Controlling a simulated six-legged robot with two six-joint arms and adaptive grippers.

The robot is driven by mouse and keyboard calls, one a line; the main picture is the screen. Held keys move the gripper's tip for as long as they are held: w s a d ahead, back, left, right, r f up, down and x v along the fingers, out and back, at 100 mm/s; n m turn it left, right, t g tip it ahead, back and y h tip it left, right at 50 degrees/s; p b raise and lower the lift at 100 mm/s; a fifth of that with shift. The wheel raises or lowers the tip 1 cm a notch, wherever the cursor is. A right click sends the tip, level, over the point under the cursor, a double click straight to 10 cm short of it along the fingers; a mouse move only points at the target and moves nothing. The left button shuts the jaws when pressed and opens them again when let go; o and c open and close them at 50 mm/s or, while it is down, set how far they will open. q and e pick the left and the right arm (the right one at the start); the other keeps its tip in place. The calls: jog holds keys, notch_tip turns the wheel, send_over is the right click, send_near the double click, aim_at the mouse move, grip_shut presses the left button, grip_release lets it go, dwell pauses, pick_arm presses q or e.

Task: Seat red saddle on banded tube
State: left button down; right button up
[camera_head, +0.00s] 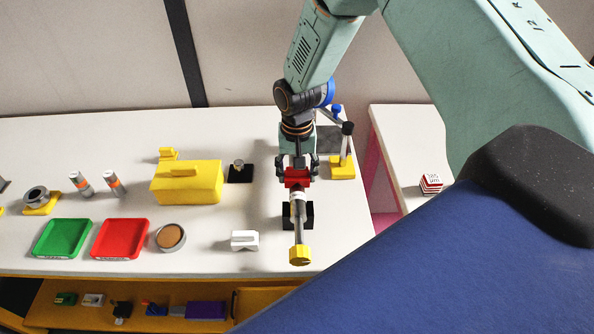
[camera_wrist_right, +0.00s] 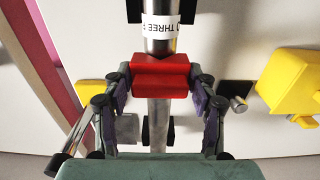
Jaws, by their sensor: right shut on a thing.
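The red saddle (camera_head: 296,178) is held between the fingers of my right gripper (camera_head: 297,172). In the right wrist view the red saddle (camera_wrist_right: 161,76) sits between both fingers of the right gripper (camera_wrist_right: 161,88), which are closed on its sides. The banded tube (camera_head: 298,225) is grey with a white band and a yellow end, and lies on black supports. In the wrist view the tube (camera_wrist_right: 158,112) runs behind the saddle, lined up with it, with the white lettered band above. I cannot tell whether the saddle touches the tube. My left gripper is not in view.
A white notched block (camera_head: 244,240) stands left of the tube. A yellow stand (camera_head: 343,168) is close on the right. A yellow box (camera_head: 187,182), a red tray (camera_head: 120,239) and a green tray (camera_head: 62,238) are further left. The table's front edge is near the tube's yellow end.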

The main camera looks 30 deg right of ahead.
jog(key=o, duration=1.1)
jog(key=shift+f, duration=0.1)
jog(key=shift+r, duration=0.2)
notch_tip(320, 180, up, 11)
jog(key=shift+r, duration=0.35)
